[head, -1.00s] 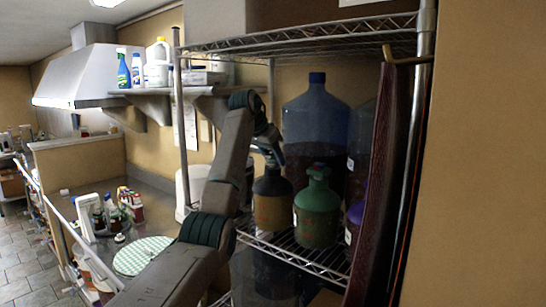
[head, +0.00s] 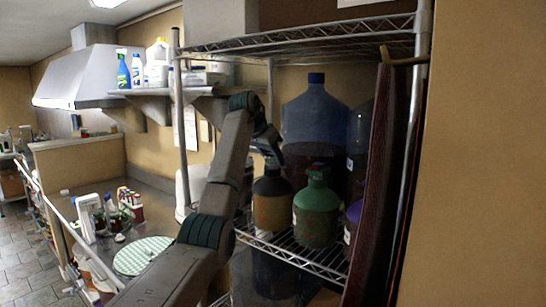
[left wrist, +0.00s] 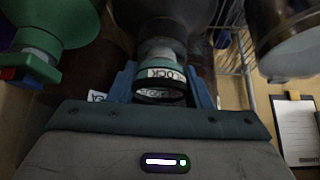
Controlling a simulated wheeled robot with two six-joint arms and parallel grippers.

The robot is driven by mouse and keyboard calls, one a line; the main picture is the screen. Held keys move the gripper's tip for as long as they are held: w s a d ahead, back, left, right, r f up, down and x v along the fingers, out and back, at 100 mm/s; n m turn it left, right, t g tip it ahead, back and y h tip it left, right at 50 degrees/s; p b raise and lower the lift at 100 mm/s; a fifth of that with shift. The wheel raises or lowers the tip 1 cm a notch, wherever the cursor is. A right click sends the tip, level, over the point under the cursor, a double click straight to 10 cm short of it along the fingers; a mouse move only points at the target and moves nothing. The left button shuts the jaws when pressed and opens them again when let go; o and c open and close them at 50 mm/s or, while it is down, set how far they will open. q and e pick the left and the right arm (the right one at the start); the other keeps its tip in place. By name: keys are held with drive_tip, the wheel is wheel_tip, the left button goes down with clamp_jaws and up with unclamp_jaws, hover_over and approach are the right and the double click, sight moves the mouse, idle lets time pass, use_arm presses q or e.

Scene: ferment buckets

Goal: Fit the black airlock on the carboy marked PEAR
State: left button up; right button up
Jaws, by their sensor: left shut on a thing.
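My left gripper (head: 270,157) is at the mouth of a brown carboy (head: 272,203) on the wire shelf. In the left wrist view its blue fingers (left wrist: 161,84) are shut on a black-rimmed airlock (left wrist: 160,99) with a white label, partly readable as "LOCK". The brown carboy's dark shoulder (left wrist: 165,12) lies just beyond the airlock; I cannot tell whether the airlock is seated in its neck. A green carboy (head: 316,212) stands to the right, and a purple one (head: 354,213) is partly hidden. I cannot read PEAR on any of them. My right gripper is not in view.
A large blue bottle (head: 315,125) stands behind the carboys. A wire shelf (head: 310,38) runs overhead. A dark red hanging panel (head: 372,180) and a metal post (head: 410,150) bound the right side. A counter with a checkered round mat (head: 142,256) lies to the left.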

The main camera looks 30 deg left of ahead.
use_arm(q)
drive_tip(key=shift+s+a+f, duration=0.1)
drive_tip(key=shift+f, duration=0.55)
drive_tip(key=shift+c, duration=0.9)
drive_tip(key=o, duration=1.1)
drive_tip(key=shift+o, duration=1)
drive_tip(key=shift+a, duration=0.15)
drive_tip(key=shift+w+a, duration=0.15)
drive_tip(key=shift+w, duration=0.1)
drive_tip(key=o, duration=0.6)
drive_tip(key=shift+s+r, duration=0.1)
drive_tip(key=shift+r, duration=0.05)
drive_tip(key=shift+d+r, duration=0.1)
drive_tip(key=shift+d, duration=0.15)
drive_tip(key=shift+a+r, duration=0.1)
